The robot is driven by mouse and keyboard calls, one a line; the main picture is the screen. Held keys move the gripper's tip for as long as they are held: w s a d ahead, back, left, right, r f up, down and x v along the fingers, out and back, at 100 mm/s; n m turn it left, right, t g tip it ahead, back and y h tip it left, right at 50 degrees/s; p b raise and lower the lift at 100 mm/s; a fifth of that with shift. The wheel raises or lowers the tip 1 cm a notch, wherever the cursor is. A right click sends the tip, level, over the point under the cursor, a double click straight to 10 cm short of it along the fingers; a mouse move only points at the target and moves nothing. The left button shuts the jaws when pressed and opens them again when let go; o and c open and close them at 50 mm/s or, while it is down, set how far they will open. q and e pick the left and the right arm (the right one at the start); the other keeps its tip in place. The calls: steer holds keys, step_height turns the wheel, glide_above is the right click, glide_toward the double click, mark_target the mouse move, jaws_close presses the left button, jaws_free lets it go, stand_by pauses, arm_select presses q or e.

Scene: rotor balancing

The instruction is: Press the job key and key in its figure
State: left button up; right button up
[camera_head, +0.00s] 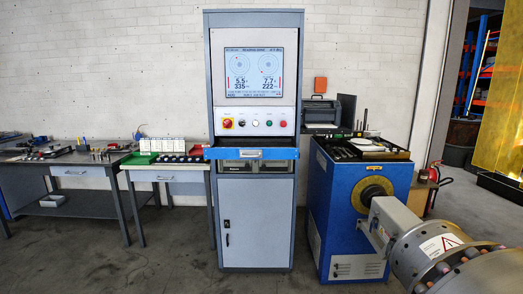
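A grey and blue control cabinet (256,215) stands upright in the middle of the view. Its screen (254,72) is lit and shows two round dials, with figures that look like 5.5 and 335 at left and 7.7 and 222 at right. Below it is a panel (254,112) with a red knob on yellow and several small round buttons. A blue shelf or drawer (222,154) juts out below the panel. I cannot make out a job key or any keypad lettering at this size. Neither of my grippers is in view.
A blue balancing machine (340,215) stands right of the cabinet, with a large grey shaft assembly (405,232) reaching to the lower right. Left are a small table (167,175) with trays and a workbench (85,178) with tools. Floor before the cabinet looks clear.

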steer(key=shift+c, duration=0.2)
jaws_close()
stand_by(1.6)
